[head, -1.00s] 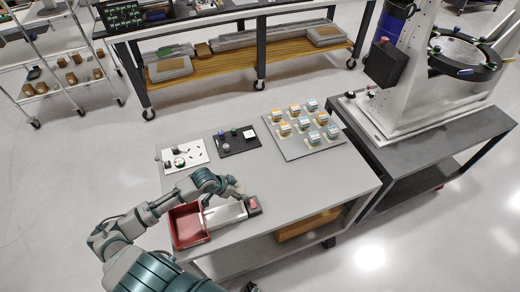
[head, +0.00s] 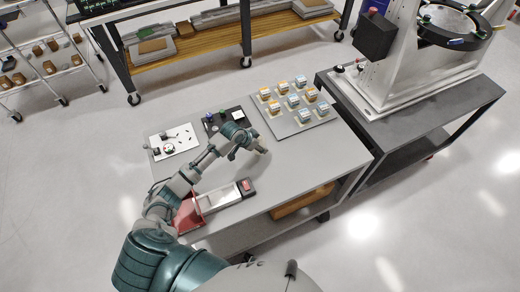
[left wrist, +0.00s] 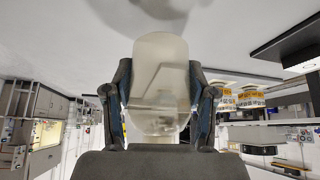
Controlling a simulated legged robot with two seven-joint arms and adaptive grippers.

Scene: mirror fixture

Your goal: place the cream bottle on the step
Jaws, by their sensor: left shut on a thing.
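My left gripper (head: 248,143) is above the grey table, near the front-left edge of the board of small boxes. In the left wrist view, its two fingers (left wrist: 159,105) are shut on the cream bottle (left wrist: 160,75), a pale, rounded, glossy body. In the head view only a small beige part of the bottle (head: 262,149) shows by the fingers. I cannot tell whether it touches the table. A flat silver piece (head: 222,195) with a black block at its right end lies nearer me; I cannot tell whether it is the step. My right gripper is not in view.
A red bin (head: 187,216) stands at the table's left front, partly behind my arm. A white board (head: 174,142) and a dark tray (head: 218,122) lie at the back left. The board of boxes (head: 293,126) is at the back. The table's right front (head: 300,170) is clear.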

